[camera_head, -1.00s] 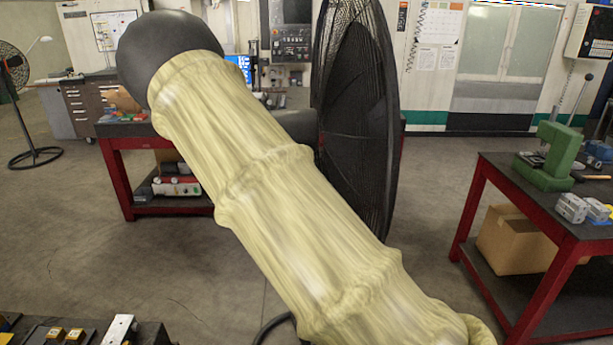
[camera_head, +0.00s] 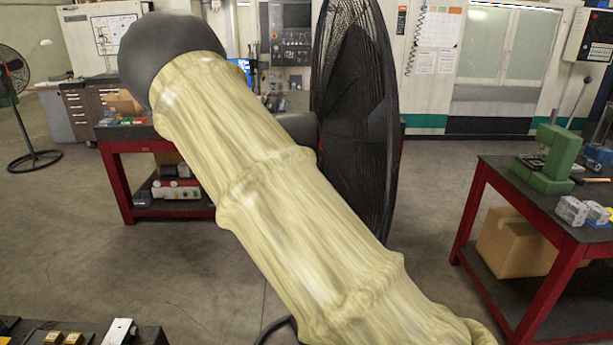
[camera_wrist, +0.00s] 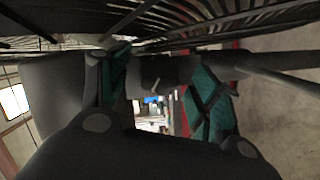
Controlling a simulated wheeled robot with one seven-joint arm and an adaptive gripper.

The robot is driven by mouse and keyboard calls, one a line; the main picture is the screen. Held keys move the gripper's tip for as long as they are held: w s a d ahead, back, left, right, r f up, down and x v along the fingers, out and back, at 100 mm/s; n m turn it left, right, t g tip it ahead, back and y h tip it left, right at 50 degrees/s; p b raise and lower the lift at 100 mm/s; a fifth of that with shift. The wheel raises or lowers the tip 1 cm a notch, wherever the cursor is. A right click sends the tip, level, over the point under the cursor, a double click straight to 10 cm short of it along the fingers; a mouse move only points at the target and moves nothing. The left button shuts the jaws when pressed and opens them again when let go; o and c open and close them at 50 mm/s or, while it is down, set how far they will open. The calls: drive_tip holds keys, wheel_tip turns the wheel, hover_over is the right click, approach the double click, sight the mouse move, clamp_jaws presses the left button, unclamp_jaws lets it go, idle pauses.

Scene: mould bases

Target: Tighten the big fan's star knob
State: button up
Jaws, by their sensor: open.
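The big fan (camera_head: 357,120) stands beyond my sleeved arm in the head view, with its black round cage seen nearly edge-on. My arm hides its stand and most of the part behind the cage. In the wrist view the fan's cage wires (camera_wrist: 215,22) run across the top. My gripper (camera_wrist: 160,88) is open there, with a teal-padded finger on each side. A dark grey part of the fan (camera_wrist: 165,70) shows between the fingers, with a gap below it. I cannot tell whether this is the star knob, or whether either finger touches it.
A red-framed bench (camera_head: 118,175) stands behind my arm. Another red table (camera_head: 548,215) at right carries a green press (camera_head: 552,158), with a cardboard box (camera_head: 515,243) below. A smaller fan (camera_head: 18,105) stands far left. Floor is clear between the fan and the right table.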

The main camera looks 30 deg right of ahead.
drive_tip(key=s+a+f+n+t+h+p, duration=0.1)
drive_tip(key=s+a+f+n+h+p, duration=0.1)
drive_tip(key=s+a+n+p, duration=0.45)
drive_tip(key=s+a+f+m+y+b, duration=0.1)
drive_tip(key=f+b, duration=0.5)
drive_tip(key=f, duration=0.6)
drive_tip(key=s+a+f+m+g+y+b, duration=0.1)
drive_tip(key=f+b, duration=0.5)
drive_tip(key=f, duration=0.6)
drive_tip(key=shift+s+a+f+m+y, duration=0.2)
drive_tip(key=shift+s+a+m+y, duration=0.35)
drive_tip(key=shift+s+a+y, duration=0.65)
drive_tip(key=shift+w+a, duration=0.25)
drive_tip(key=shift+a, duration=0.05)
drive_tip(key=shift+c, duration=0.2)
